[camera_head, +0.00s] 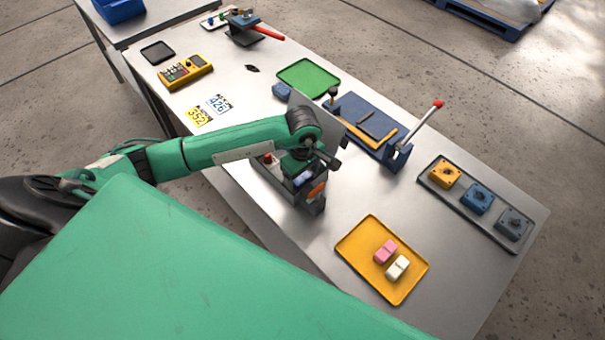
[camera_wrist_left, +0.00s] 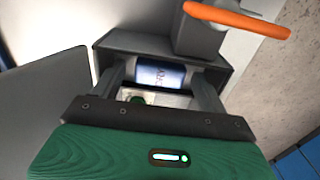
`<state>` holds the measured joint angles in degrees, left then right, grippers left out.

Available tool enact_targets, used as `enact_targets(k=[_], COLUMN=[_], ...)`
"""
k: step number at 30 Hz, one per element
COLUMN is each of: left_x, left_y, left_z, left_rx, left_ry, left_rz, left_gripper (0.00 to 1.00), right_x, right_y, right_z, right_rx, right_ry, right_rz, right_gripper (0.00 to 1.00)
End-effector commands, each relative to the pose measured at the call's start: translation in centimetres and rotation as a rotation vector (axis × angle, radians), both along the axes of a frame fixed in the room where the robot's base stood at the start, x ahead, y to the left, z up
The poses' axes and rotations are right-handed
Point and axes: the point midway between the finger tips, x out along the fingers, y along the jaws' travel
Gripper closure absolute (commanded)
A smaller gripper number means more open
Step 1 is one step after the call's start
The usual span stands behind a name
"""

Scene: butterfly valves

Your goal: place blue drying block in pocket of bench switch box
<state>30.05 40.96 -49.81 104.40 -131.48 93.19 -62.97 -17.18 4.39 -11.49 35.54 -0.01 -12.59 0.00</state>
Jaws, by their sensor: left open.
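The bench switch box (camera_head: 312,205) is a dark grey box with an orange handle, standing at the front edge of the bench. Its grey lid panel stands up behind it. My left gripper (camera_head: 302,172) points down into the open box. The block shows only as a small pale patch in the head view. My right gripper is not in view.
A yellow tray (camera_head: 352,255) with a pink and a white block lies to the right. A dark tray (camera_head: 455,200) with several small boxes is farther right. A blue fixture with a red-knobbed lever (camera_head: 420,127) stands behind. A green tray (camera_head: 310,76) and a yellow meter (camera_head: 186,71) lie farther back.

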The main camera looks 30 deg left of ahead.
Motion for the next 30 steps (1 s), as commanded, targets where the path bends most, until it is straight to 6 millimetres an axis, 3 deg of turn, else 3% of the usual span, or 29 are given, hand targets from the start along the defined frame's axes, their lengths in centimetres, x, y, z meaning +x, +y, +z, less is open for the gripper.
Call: enact_targets(k=[1, 5, 12, 18, 30], left_x=[0.0, 0.2, 0.1, 0.1, 0.0], left_y=[0.0, 0.1, 0.0, 0.0, 0.0], left_z=[0.4, 2.2, 7.4, 10.6, 12.2], left_rx=[-0.001, 0.001, 0.001, 0.001, 0.0], left_ry=[0.0, -0.007, -0.007, -0.003, 0.001], left_rz=[0.0, -0.002, -0.002, 0.0, 0.0], left_gripper=[0.25, 0.25, 0.25, 0.25, 0.25], right_x=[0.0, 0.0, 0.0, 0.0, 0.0], right_y=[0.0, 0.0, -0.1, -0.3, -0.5], right_z=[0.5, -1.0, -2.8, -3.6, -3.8], right_rx=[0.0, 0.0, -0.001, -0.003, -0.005], right_ry=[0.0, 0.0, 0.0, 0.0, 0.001], right_rz=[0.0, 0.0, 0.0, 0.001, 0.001], right_gripper=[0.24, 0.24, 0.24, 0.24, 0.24])
